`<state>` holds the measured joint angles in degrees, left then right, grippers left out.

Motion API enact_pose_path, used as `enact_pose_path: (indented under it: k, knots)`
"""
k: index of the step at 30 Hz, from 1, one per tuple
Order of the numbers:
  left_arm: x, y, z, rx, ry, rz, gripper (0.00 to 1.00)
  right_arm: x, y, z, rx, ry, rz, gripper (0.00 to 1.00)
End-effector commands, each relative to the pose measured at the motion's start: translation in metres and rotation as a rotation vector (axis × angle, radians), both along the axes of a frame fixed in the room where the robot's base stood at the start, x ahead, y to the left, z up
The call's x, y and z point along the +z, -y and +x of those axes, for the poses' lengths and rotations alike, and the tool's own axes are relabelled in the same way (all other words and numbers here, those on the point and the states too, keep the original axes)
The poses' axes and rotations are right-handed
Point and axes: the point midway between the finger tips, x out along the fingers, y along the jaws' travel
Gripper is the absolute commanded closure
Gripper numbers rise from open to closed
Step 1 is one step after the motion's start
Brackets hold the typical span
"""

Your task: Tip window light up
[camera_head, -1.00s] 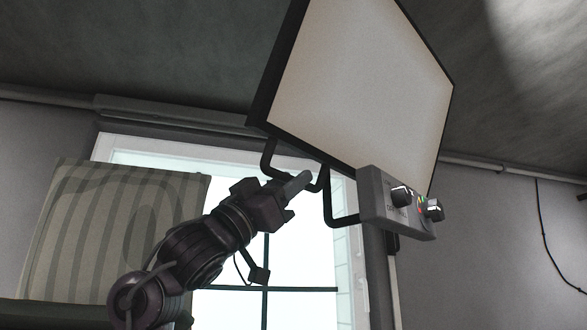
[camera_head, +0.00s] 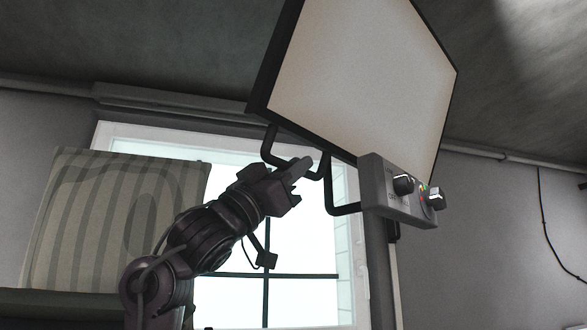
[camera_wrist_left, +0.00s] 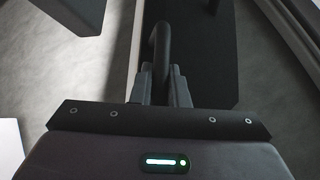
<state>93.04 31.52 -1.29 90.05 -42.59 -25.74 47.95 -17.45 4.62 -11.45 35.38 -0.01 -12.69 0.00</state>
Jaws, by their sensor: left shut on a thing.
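The window light is a large flat pale panel (camera_head: 360,75) with a black frame, tilted in the upper middle of the head view. A bent black handle (camera_head: 272,150) runs along its lower edge. A grey control box (camera_head: 398,190) with knobs sits at its lower right on a stand. My left gripper (camera_head: 303,168) is at the handle, below the panel. In the left wrist view the dark handle bar (camera_wrist_left: 160,45) runs between the two fingers (camera_wrist_left: 160,85), which are shut on it. My right gripper is not in view.
A bright window (camera_head: 300,245) is behind my left arm. A striped cushion or chair back (camera_head: 115,210) stands at the left. The grey stand pole (camera_head: 380,270) drops below the control box. A cable hangs on the right wall.

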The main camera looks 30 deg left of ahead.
Motion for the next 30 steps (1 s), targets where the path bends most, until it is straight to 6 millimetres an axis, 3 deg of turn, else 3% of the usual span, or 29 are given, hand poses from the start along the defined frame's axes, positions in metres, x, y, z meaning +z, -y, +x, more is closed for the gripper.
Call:
enact_pose_path:
  k: [10, 14, 22, 23, 24, 27, 30]
  knots:
    - [0.005, 0.070, -0.014, -0.007, -0.015, -0.089, 1.00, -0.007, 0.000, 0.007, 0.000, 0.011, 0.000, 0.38]
    - [0.007, 0.079, -0.017, -0.005, -0.015, -0.091, 1.00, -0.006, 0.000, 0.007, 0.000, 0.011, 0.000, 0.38]
    - [0.007, 0.079, -0.016, -0.004, -0.015, -0.091, 1.00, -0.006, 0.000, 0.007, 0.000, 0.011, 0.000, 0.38]
    - [0.007, 0.078, -0.016, -0.004, -0.016, -0.091, 0.83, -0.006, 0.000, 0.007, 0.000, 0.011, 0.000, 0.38]
    - [0.007, 0.078, -0.016, -0.003, -0.016, -0.092, 0.78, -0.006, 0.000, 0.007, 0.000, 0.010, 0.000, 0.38]
    - [0.007, 0.078, -0.016, -0.003, -0.017, -0.092, 0.65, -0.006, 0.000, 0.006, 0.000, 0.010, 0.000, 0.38]
    - [0.007, 0.077, -0.016, -0.002, -0.017, -0.093, 0.64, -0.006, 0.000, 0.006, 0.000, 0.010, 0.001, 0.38]
